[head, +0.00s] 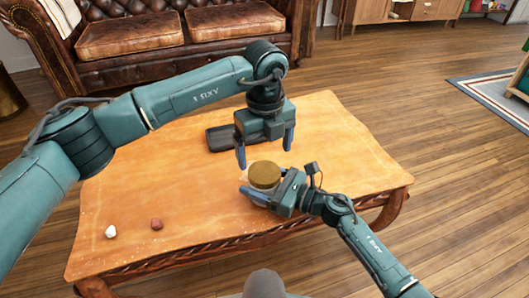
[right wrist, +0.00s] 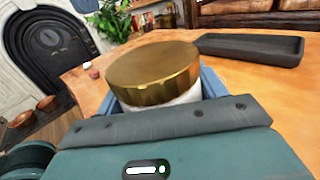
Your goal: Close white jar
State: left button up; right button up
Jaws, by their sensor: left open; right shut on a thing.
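A white jar (right wrist: 182,95) with a gold lid (right wrist: 155,68) stands on the wooden coffee table. The lid sits on top of the jar; I cannot tell whether it is tight. The gold lid also shows in the head view (head: 265,174). My right gripper (head: 258,192) is shut on the jar's body, low, from the right. My left gripper (head: 264,156) points down above the jar and is open, its fingers apart. The fingers are just above and to either side of the lid, and seem not to touch it.
A dark tray (head: 222,138) lies behind the jar on the coffee table (head: 340,160); it also shows in the right wrist view (right wrist: 255,47). A white item (head: 111,231) and a reddish-brown item (head: 157,224) lie at the front left. The table's right part is clear. A leather sofa (head: 130,35) stands behind.

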aim_at(265, 171)
pick_arm(q)
jog(key=shift+a+r+n, duration=0.1)
jog(key=shift+r+n, duration=1)
jog(key=shift+f, duration=0.1)
jog(key=shift+f, duration=3.95)
jog(key=shift+c, duration=0.2)
jog(key=c, duration=1)
jog(key=shift+o, duration=0.2)
jog(key=m, duration=0.3)
jog(key=o, duration=1.1)
